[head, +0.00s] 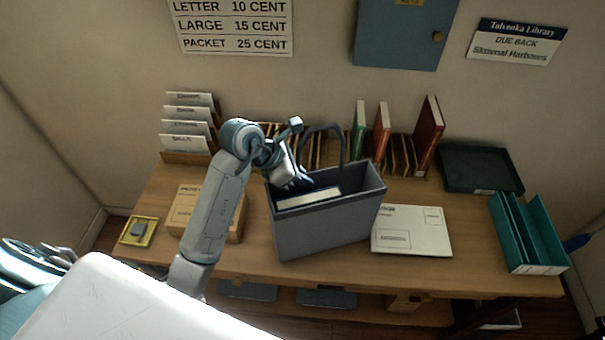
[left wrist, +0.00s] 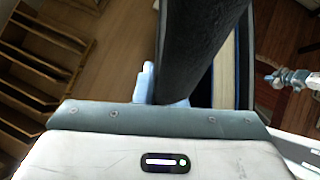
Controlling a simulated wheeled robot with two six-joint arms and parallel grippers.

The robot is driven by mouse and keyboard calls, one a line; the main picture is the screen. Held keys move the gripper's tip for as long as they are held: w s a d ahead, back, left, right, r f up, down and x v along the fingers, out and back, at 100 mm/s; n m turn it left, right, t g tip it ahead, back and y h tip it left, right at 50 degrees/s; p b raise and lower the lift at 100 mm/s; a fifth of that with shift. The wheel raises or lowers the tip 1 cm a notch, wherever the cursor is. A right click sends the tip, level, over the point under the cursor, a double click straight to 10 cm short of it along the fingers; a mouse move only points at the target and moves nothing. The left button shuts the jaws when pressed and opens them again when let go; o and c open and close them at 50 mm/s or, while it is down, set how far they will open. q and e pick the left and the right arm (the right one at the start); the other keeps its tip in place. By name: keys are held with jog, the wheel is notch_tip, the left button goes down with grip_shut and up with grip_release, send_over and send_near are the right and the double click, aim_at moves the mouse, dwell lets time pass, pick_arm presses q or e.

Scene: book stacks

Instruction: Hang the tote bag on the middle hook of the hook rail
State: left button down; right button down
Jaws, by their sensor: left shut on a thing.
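The grey tote bag (head: 325,228) is upright and slightly tilted over the middle of the desk; I cannot tell if its base touches the desk. Its dark handle (head: 322,128) arches above the opening, and a cream book or block (head: 308,198) shows inside. My left gripper (head: 298,181) is shut on the bag at its upper left, near the handle. In the left wrist view a dark part of the bag (left wrist: 198,45) runs up from the jaws, largely hiding the fingers. A blue tip at the right edge, seemingly my right gripper (head: 577,242), is mostly cut off. No hook rail is visible.
A carton (head: 190,222) and yellow tray (head: 139,230) lie left of the bag. A white parcel (head: 412,230) lies right, with a teal holder (head: 528,235) and dark green tray (head: 480,168) beyond. Upright books and a card rack (head: 187,158) line the back. A blue cabinet (head: 402,35) is on the wall.

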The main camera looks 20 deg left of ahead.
pick_arm(q)
jog(key=shift+f, duration=0.45)
jog(key=c, duration=1.5)
grip_release()
jog(key=shift+f, duration=0.1)
jog(key=shift+s, duration=0.1)
pick_arm(e)
jog(key=shift+a+r, duration=0.35)
jog(key=shift+d, duration=0.1)
